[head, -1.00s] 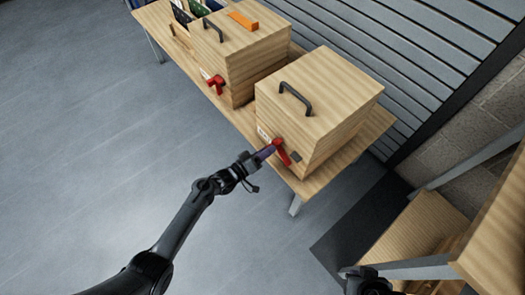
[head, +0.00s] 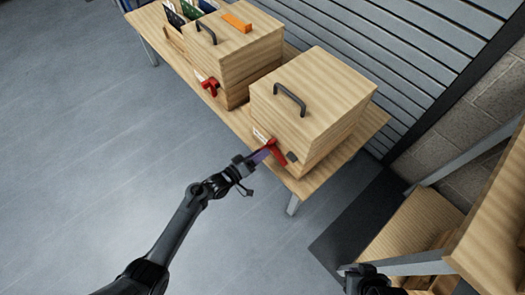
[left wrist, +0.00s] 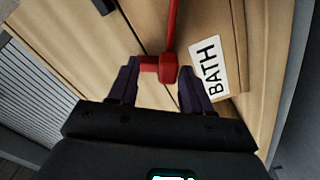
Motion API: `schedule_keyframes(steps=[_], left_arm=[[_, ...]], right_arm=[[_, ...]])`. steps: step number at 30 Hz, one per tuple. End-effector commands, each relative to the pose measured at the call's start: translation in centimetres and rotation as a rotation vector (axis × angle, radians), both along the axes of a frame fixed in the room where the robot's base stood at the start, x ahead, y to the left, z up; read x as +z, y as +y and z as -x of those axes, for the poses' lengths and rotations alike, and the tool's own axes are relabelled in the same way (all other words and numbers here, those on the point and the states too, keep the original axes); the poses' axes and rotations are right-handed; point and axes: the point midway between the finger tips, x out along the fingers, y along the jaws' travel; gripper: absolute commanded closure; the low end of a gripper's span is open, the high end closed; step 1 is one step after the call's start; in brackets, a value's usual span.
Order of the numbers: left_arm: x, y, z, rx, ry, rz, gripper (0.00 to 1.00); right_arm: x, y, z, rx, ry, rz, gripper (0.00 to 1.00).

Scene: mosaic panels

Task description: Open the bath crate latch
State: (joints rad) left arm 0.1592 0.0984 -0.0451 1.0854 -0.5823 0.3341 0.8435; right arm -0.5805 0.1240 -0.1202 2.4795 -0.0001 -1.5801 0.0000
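The bath crate (head: 318,88) is a pale wooden box with a dark top handle (head: 289,98), standing at the near end of a wooden bench. Its red latch (head: 278,153) is on the front, beside the white BATH label (left wrist: 209,68). My left gripper (head: 264,153) is at the latch's grip.
A second wooden crate (head: 236,58) with its own red latch (head: 210,86) and an orange block (head: 236,22) on top stands farther along the bench (head: 365,133). Wooden shelving (head: 490,225) is at the lower right. The grey floor on the left is clear.

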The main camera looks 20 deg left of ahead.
Motion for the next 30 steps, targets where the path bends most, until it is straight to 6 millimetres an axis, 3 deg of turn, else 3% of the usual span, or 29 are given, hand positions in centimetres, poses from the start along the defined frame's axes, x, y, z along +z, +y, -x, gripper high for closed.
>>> schedule_keyframes(steps=[6, 15, 30], left_arm=[[0.3, 2.1, 3.2, 0.001, 0.004, -0.002, 0.51], [0.1, 4.4, 6.8, 0.0, 0.002, -0.001, 0.51], [0.0, 5.1, 7.8, -0.001, 0.0, 0.0, 0.54]], right_arm=[[2.0, 0.0, 0.0, 0.0, 0.0, 0.0, 1.0], [3.3, 0.0, 0.0, -0.001, -0.001, -0.001, 1.0], [3.6, 0.2, 0.0, -0.005, -0.001, -0.007, 1.0]])
